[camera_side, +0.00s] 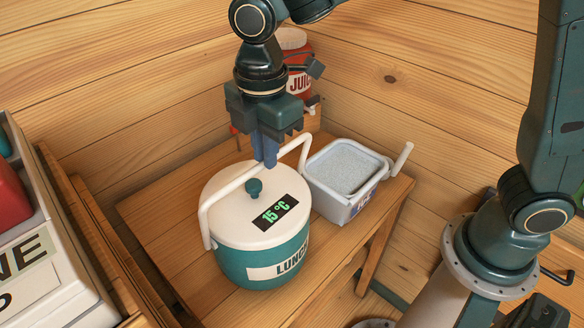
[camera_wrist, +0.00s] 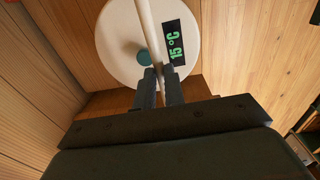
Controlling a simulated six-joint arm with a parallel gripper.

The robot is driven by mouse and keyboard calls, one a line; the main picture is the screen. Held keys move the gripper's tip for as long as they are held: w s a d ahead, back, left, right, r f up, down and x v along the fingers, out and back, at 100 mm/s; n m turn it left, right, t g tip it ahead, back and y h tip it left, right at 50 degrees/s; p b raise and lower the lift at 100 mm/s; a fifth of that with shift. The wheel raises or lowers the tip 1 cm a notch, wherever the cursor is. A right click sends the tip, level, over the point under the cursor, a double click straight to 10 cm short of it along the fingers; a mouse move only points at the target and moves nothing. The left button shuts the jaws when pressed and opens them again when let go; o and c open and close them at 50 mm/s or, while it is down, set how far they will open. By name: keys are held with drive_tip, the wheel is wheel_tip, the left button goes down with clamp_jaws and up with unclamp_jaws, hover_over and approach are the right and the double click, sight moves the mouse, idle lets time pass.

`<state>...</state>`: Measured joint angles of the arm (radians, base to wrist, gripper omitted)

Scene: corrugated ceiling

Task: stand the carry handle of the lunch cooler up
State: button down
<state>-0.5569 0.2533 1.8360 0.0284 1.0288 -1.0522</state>
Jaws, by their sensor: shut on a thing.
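The lunch cooler (camera_side: 262,265) stands on the wooden table, a teal tub with a white lid (camera_side: 228,192), a teal knob (camera_side: 254,188) and a 15 °C display. Its white carry handle (camera_side: 228,187) is raised off the rim and its bar crosses above the lid; I cannot tell whether it is fully upright. My gripper (camera_side: 266,163) points down from above and is shut on the middle of the bar. In the wrist view the handle (camera_wrist: 149,35) runs between the fingertips (camera_wrist: 160,76), beside the knob (camera_wrist: 144,57).
A grey tub of pale grains (camera_side: 345,203) stands close right of the cooler, with a white handle sticking up at its right. A red juice jug (camera_side: 299,80) is behind my gripper. A white crate (camera_side: 50,265) is at left. The table's left part (camera_side: 150,215) is bare.

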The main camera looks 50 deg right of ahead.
drive_tip(key=shift+w+r+g, duration=0.2)
drive_tip(key=shift+w+g, duration=0.5)
drive_tip(key=shift+w, duration=1.35)
drive_tip(key=shift+f, duration=0.1)
drive_tip(key=c, duration=1.5)
unclamp_jaws()
drive_tip(key=shift+r, duration=0.2)
drive_tip(key=shift+w+r, duration=0.2)
drive_tip(key=shift+r, duration=1.6)
drive_tip(key=shift+w+r, duration=0.15)
drive_tip(key=shift+r, duration=1.65)
